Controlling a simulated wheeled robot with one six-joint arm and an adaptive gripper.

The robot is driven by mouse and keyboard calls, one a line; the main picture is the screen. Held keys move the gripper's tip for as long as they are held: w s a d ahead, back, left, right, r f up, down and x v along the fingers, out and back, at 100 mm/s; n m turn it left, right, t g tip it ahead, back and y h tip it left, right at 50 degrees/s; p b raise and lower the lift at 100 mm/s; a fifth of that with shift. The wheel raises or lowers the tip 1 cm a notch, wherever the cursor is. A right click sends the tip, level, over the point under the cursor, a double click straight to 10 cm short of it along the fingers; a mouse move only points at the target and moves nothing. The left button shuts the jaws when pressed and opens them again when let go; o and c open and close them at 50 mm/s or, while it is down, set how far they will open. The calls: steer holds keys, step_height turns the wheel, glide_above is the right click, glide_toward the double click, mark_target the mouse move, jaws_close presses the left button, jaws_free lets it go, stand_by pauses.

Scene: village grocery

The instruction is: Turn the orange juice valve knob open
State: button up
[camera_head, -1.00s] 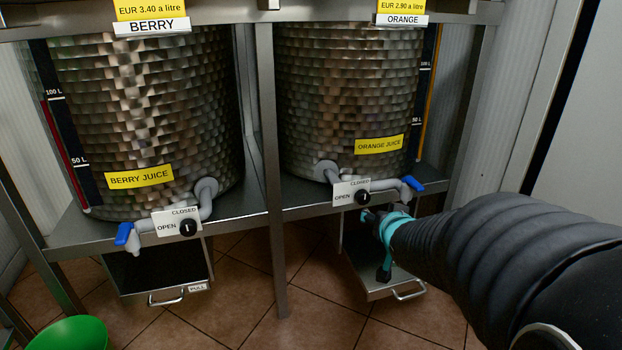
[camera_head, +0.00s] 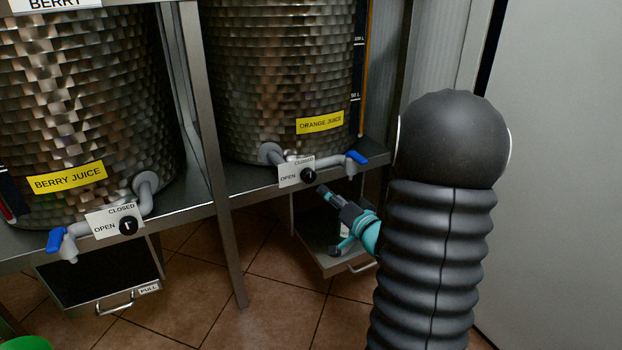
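The orange juice valve knob (camera_head: 308,175) is a small round black knob on a white plate (camera_head: 289,178) marked CLOSED and OPEN. It sits in front of the grey pipe of the orange juice tank (camera_head: 282,80); its pointer is too small to read. My gripper (camera_head: 328,220) is dark with teal parts, to the lower right of the knob. Its two fingers are spread wide apart with nothing between them. The upper fingertip is close to the knob's lower right side; I cannot tell whether they touch. The lower finger hangs in front of the drawer.
The berry juice tank (camera_head: 80,90) stands at left, with its own knob (camera_head: 128,226) and blue-handled tap (camera_head: 56,239). A blue tap handle (camera_head: 357,157) is right of the orange knob. A metal post (camera_head: 212,150) separates the tanks. A pull-out drawer (camera_head: 330,262) lies below.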

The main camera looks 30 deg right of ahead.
mark_target(311, 177)
steer(key=w, duration=0.7)
steer(key=w+a, duration=0.1)
steer(key=w, duration=0.2)
steer(key=shift+w, duration=0.3)
steer(key=c, duration=1.1)
steer(key=shift+c, duration=0.2)
